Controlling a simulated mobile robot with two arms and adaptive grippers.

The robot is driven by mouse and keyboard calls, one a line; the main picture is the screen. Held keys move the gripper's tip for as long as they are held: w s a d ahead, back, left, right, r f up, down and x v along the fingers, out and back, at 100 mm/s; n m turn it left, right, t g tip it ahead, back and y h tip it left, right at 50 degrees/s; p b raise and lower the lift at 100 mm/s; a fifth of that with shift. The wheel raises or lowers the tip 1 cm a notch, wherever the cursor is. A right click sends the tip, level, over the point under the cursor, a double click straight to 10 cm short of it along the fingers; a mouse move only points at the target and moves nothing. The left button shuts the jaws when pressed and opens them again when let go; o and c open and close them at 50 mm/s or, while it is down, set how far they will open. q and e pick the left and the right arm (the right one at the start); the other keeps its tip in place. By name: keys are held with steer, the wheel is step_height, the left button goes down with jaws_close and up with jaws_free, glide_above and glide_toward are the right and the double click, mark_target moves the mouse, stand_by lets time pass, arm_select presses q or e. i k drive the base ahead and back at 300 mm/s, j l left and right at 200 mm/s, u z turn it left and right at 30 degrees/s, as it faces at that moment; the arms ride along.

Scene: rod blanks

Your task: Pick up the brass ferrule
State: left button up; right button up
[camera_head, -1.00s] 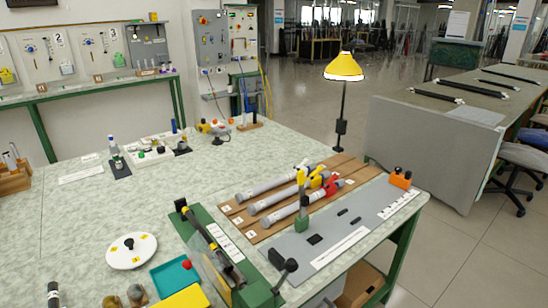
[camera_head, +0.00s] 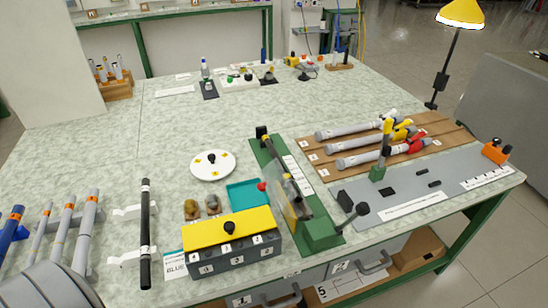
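A small rounded brass-coloured piece (camera_head: 191,209) stands on the bench, left of the teal tray and just behind the yellow-topped box. It looks like the brass ferrule, though it is too small to be sure. Small labels seem to lie by the two pieces, too small to read. Neither of my grippers is in view, and nothing is seen touching the two pieces.
The dark box with a yellow lid and black knob (camera_head: 229,228) stands in front. The teal tray (camera_head: 245,195) and green cutting fixture (camera_head: 322,234) are right. A black rod on white holders (camera_head: 146,235) and several orange-banded tubes (camera_head: 63,232) stand left. Behind is a white disc (camera_head: 213,172).

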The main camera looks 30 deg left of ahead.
mark_target(190, 208)
steer(key=u, duration=1.6)
steer(key=l+u, duration=0.4)
steer(key=k+l+u, duration=0.1)
steer(key=l+u, duration=0.25)
